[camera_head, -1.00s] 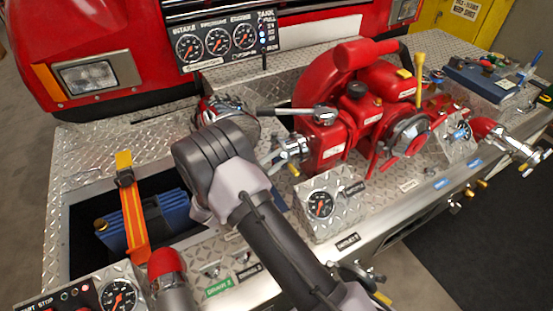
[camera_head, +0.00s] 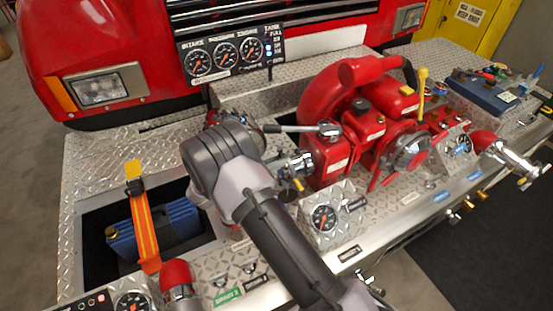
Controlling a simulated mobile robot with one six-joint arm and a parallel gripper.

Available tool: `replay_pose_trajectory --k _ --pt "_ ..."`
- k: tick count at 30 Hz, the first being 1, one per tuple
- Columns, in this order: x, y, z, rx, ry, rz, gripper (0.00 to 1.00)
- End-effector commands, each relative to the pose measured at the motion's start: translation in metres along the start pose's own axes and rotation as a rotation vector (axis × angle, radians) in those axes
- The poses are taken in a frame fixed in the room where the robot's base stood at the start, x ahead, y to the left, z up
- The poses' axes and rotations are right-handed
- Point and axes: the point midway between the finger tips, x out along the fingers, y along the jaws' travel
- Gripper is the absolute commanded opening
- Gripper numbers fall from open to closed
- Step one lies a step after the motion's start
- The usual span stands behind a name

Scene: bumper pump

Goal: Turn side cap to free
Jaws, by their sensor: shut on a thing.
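My gripper (camera_head: 224,124) is at the far side of my dark wrist, over the left side of the red pump (camera_head: 325,158). The wrist hides most of its fingers. It is shut on what looks like the side cap, a silver and red fitting (camera_head: 258,135) that shows only in small parts around the wrist. How far the cap is turned cannot be seen. A silver outlet (camera_head: 298,166) with a yellow-tipped handle sits on the pump's left side, right of my wrist, apart from it.
A gauge panel (camera_head: 232,52) stands behind. A blue case (camera_head: 165,228) under an orange strap (camera_head: 142,215) sits in a recess at left. A red-capped fitting (camera_head: 175,274) stands in front.

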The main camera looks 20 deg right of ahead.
Motion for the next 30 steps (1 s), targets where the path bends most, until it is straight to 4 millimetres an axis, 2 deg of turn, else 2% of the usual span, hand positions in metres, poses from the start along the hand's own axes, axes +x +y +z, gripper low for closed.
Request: replay_pose_trajectory --k 18,30 --pt "0.008 0.031 -0.007 -0.518 0.105 -0.101 0.0" --pt "0.011 0.04 -0.013 -0.704 0.142 -0.136 0.0"
